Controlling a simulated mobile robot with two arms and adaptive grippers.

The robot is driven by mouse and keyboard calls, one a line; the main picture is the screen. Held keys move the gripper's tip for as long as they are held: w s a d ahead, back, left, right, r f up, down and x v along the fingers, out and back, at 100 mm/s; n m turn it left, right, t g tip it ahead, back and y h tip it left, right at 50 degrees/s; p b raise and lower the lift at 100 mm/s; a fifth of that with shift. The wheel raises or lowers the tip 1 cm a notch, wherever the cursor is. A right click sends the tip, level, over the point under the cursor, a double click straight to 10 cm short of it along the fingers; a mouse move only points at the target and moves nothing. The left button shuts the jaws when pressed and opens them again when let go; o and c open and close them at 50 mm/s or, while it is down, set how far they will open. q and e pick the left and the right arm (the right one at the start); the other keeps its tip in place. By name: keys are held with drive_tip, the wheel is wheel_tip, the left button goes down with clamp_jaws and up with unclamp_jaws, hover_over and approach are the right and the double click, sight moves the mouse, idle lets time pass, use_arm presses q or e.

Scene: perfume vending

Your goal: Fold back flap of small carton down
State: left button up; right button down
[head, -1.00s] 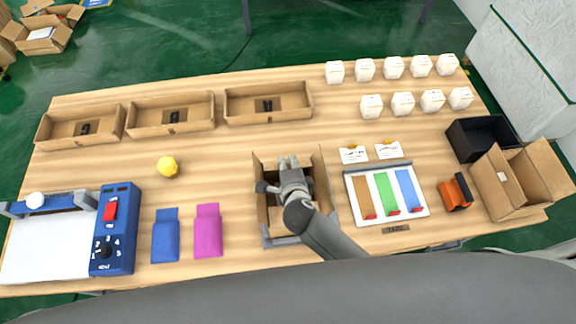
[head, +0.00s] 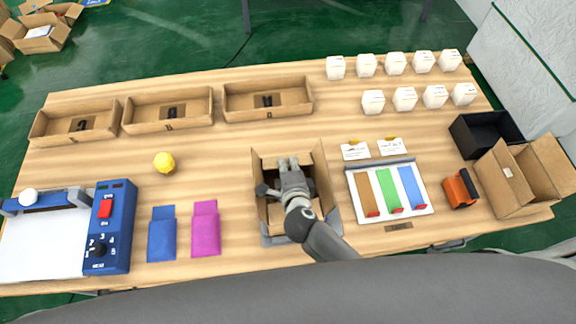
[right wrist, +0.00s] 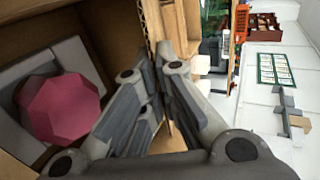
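The small carton (head: 319,168) stands open-topped at the middle of the table, held at its front by a grey fixture (head: 272,240). My right gripper (head: 288,163) reaches over the carton from the front, its fingertips near the back edge. In the right wrist view, the fingers (right wrist: 158,58) converge beside a cardboard edge and look shut. Whether they touch the back flap is not clear. A dark pink faceted object (right wrist: 60,105) sits among grey padding inside the carton. My arm hides much of the carton's inside. My left gripper is not in view.
Three shallow cardboard trays (head: 268,116) stand at the back left. Several white boxes (head: 373,101) stand at the back right. A colour-strip board (head: 390,212) lies right of the carton. Pink (head: 206,240) and blue (head: 162,245) pouches lie left. A larger open carton (head: 497,185) stands at the right edge.

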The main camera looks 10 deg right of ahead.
drive_tip(key=c, duration=1.7)
unclamp_jaws()
drive_tip(key=v, duration=1.2)
